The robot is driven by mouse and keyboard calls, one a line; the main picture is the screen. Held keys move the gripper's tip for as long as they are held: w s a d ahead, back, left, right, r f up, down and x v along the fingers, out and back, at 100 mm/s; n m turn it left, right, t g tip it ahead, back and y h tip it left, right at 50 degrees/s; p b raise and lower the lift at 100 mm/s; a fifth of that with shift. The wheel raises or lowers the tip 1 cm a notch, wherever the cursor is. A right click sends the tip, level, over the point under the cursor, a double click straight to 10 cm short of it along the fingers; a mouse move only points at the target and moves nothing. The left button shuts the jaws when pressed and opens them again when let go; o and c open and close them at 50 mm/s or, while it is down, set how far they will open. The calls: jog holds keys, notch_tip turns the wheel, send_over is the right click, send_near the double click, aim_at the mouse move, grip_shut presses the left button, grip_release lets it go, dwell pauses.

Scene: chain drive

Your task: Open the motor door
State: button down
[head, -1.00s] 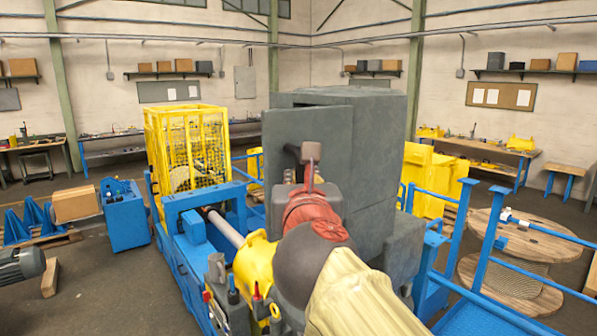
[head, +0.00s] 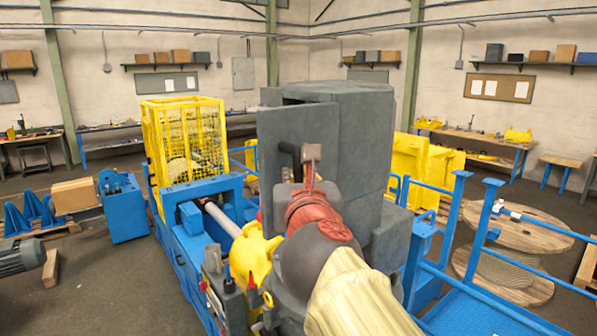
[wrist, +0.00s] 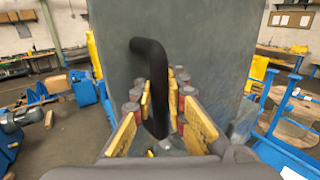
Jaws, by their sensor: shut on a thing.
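The motor door (head: 290,130) is a grey panel standing out in front of the grey motor housing (head: 365,130), with a dark gap at its top edge. It stands partly open; how wide, I cannot tell exactly. Its bent black handle (head: 290,150) shows on the panel's face and fills the middle of the wrist view (wrist: 150,52). My gripper (wrist: 160,90) has its yellow-padded fingers on both sides of the handle's lower part, shut on it. In the head view, my arm hides the gripper's fingertips and the lower door.
A blue machine bed with a shaft (head: 222,218) and a yellow mesh cage (head: 185,140) lie left of the door.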

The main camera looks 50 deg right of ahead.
jog(key=shift+f, duration=0.2)
jog(key=c, duration=2.3)
grip_release()
jog(key=shift+a, duration=0.1)
jog(key=o, duration=0.3)
jog(key=shift+a+r, duration=0.15)
jog(key=shift+a, duration=0.2)
jog(key=shift+o, duration=1)
jog(key=shift+d, duration=0.1)
jog(key=shift+r, duration=0.1)
jog(key=shift+s, duration=0.1)
jog(key=v, duration=1.1)
jog(key=shift+s+a, duration=0.15)
jog(key=shift+a, duration=0.15)
